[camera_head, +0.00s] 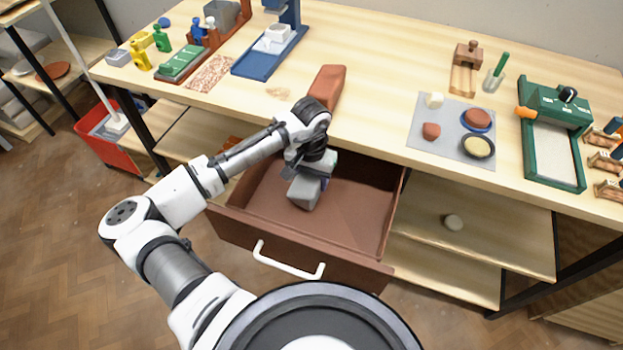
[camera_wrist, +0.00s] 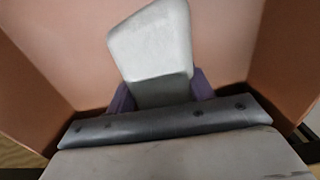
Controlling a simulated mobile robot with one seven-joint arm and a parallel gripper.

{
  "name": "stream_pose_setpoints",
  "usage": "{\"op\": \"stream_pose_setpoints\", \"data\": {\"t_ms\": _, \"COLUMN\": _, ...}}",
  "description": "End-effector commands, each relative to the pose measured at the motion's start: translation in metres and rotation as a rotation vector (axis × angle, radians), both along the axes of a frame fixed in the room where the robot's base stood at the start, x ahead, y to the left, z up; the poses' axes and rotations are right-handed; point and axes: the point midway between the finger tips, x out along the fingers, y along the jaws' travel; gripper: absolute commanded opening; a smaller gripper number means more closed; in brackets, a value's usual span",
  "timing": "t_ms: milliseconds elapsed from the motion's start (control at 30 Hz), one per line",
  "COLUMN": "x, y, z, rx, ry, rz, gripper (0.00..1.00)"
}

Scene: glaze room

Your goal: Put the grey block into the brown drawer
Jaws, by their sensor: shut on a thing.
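The brown drawer (camera_head: 350,218) is pulled open below the table top, with a white handle on its front. My gripper (camera_head: 313,178) reaches down over the drawer's left part. It is shut on the grey block (camera_head: 304,193), which is tilted and inside the drawer's outline in the head view. The block also shows in the wrist view (camera_wrist: 152,45), between purple fingertips, with brown drawer walls (camera_wrist: 225,45) around it. I cannot tell whether the block touches the drawer floor.
A reddish-brown block (camera_head: 327,87) lies on the table edge above the drawer. A grey mat (camera_head: 451,108) with small items and a green tray (camera_head: 553,150) lie to the right. A red bin (camera_head: 104,150) stands at left. The drawer's right part is empty.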

Motion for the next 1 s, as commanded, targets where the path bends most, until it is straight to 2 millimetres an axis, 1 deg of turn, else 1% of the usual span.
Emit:
{"op": "stream_pose_setpoints", "data": {"t_ms": 200, "x": -0.002, "y": -0.002, "z": -0.009, "rx": -0.002, "ry": 0.002, "rz": -0.003, "gripper": 0.0}}
{"op": "stream_pose_setpoints", "data": {"t_ms": 567, "x": -0.002, "y": -0.002, "z": -0.013, "rx": -0.003, "ry": 0.002, "rz": -0.002, "gripper": 0.0}}
{"op": "stream_pose_setpoints", "data": {"t_ms": 600, "x": -0.002, "y": -0.002, "z": -0.013, "rx": -0.001, "ry": 0.003, "rz": -0.002, "gripper": 0.58}}
{"op": "stream_pose_setpoints", "data": {"t_ms": 733, "x": -0.002, "y": -0.002, "z": -0.013, "rx": -0.001, "ry": 0.003, "rz": -0.002, "gripper": 0.74}}
{"op": "stream_pose_setpoints", "data": {"t_ms": 1000, "x": -0.002, "y": -0.002, "z": -0.013, "rx": -0.001, "ry": 0.003, "rz": -0.002, "gripper": 0.74}}
